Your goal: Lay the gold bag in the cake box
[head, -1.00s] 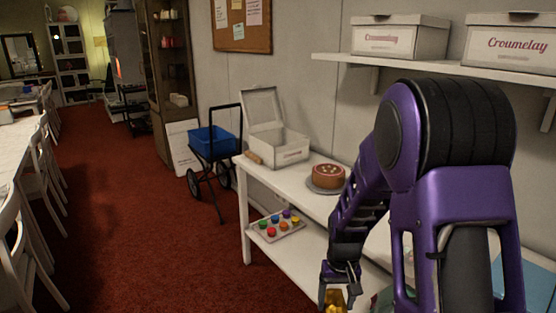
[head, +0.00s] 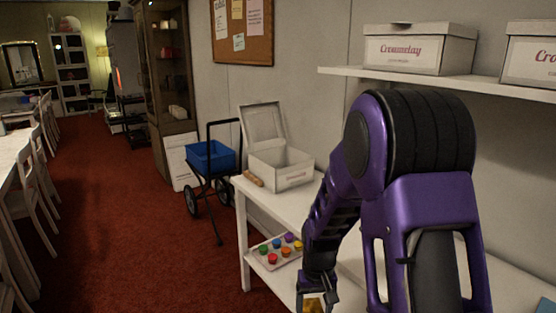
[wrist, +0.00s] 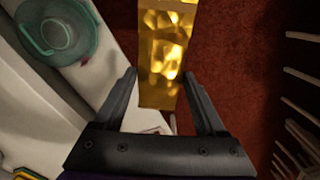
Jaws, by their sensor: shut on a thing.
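The gold bag (wrist: 166,55) is shiny and crinkled, held between the fingers of my gripper (wrist: 158,85) in the wrist view. In the head view my gripper (head: 316,288) is at the bottom edge, with a bit of the gold bag (head: 313,303) below it. The rest of the bag is cut off there. The cake box (head: 282,170) is white with its lid raised, standing at the far end of the table's top. My gripper is nearer than the box and apart from it. The inside floor of the box is hidden.
The white table (head: 265,205) has a lower shelf bearing a tray of coloured pots (head: 278,250). A small brown roll (head: 253,178) lies beside the box. A blue cart (head: 210,158) stands beyond. Red floor is open at left.

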